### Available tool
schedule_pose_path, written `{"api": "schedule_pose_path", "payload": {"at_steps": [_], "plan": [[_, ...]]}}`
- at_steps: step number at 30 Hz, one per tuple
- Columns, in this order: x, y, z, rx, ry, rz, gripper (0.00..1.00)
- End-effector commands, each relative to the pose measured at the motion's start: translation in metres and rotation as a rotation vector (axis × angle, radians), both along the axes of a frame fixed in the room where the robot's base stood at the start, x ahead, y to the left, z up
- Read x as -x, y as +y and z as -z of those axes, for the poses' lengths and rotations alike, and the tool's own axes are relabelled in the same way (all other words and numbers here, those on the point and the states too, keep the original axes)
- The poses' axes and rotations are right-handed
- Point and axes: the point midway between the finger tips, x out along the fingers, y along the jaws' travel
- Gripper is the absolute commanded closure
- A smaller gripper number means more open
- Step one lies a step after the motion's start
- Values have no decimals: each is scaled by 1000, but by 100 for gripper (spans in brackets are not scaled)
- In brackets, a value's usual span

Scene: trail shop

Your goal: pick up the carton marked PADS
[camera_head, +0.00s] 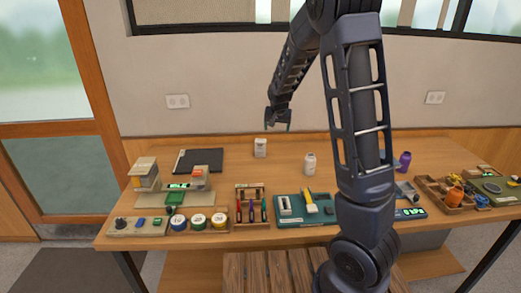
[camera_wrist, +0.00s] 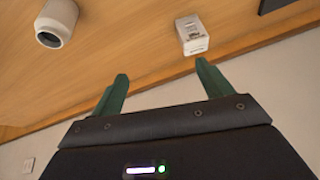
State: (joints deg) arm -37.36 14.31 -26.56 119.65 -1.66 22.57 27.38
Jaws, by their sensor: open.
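A small white carton (camera_head: 260,148) stands upright near the back of the wooden table; its print is too small to read, so I cannot confirm the PADS mark. In the wrist view the carton (camera_wrist: 193,36) is just beyond the right green fingertip. My gripper (camera_head: 278,121) is above the back edge of the table, higher than the carton and slightly right of it. Its two green fingers (camera_wrist: 160,74) are spread apart with nothing between them, and do not touch the carton.
A white bottle (camera_head: 310,165) stands right of the carton, and a flat black panel (camera_head: 198,161) lies to its left. A tool rack (camera_head: 251,206) and a green tray (camera_head: 292,219) are in front. The wall is close behind. Table around the carton is clear.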

Motion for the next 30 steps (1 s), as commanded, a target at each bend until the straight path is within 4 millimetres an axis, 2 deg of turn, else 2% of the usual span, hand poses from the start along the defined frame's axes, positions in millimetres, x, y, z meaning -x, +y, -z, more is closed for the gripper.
{"api": "schedule_pose_path", "payload": {"at_steps": [3, 9, 15, 23, 30], "plan": [[-23, 22, 26, 30, -18, 0, 21], [-55, 54, 61, 71, -65, -2, 21], [-72, 74, 80, 94, -100, -10, 21], [-82, 77, 93, 100, -109, -10, 21], [-99, 73, 122, 99, -107, -10, 21]]}}
